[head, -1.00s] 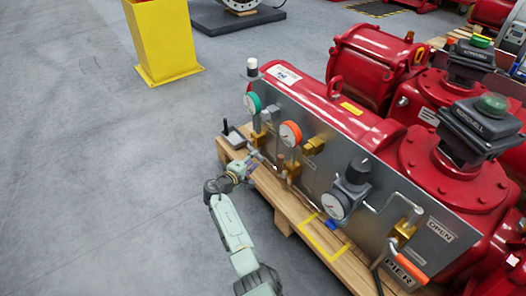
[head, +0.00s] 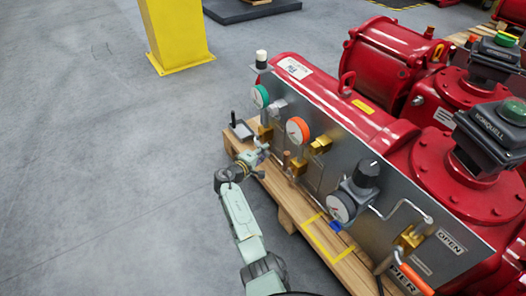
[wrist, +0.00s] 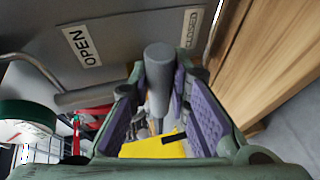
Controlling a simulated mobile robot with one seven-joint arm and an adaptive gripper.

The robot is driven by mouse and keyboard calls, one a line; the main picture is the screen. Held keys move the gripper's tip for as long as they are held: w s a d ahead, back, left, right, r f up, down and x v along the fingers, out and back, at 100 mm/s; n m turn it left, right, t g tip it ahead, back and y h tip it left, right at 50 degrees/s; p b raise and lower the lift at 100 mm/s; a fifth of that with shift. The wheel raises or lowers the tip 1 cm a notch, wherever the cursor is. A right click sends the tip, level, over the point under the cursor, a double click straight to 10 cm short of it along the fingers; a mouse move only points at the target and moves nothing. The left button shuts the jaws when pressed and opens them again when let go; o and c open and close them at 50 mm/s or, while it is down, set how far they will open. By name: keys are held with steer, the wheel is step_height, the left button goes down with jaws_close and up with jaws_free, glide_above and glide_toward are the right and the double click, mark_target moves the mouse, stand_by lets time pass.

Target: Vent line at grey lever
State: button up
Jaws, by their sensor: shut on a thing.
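The grey lever (wrist: 158,72) is a rounded grey grip that stands up between my fingers in the wrist view. My gripper (wrist: 160,102) has its purple pads closed around it from both sides. In the head view my gripper (head: 262,156) is at the front of the grey panel (head: 325,160), below the green-rimmed gauge (head: 260,96); I cannot make out the lever there. The OPEN label (wrist: 82,46) is to the left of the lever and the CLOSED label (wrist: 190,28) is to its upper right.
An orange-rimmed gauge (head: 298,130), a black-knobbed regulator (head: 360,182) and an orange lever (head: 416,279) are further right on the panel. The wooden pallet (head: 290,203) runs below. A yellow post (head: 177,35) stands behind; the floor at left is clear.

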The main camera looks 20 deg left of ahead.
jaws_close()
steer(key=shift+r, duration=0.1)
stand_by(0.3)
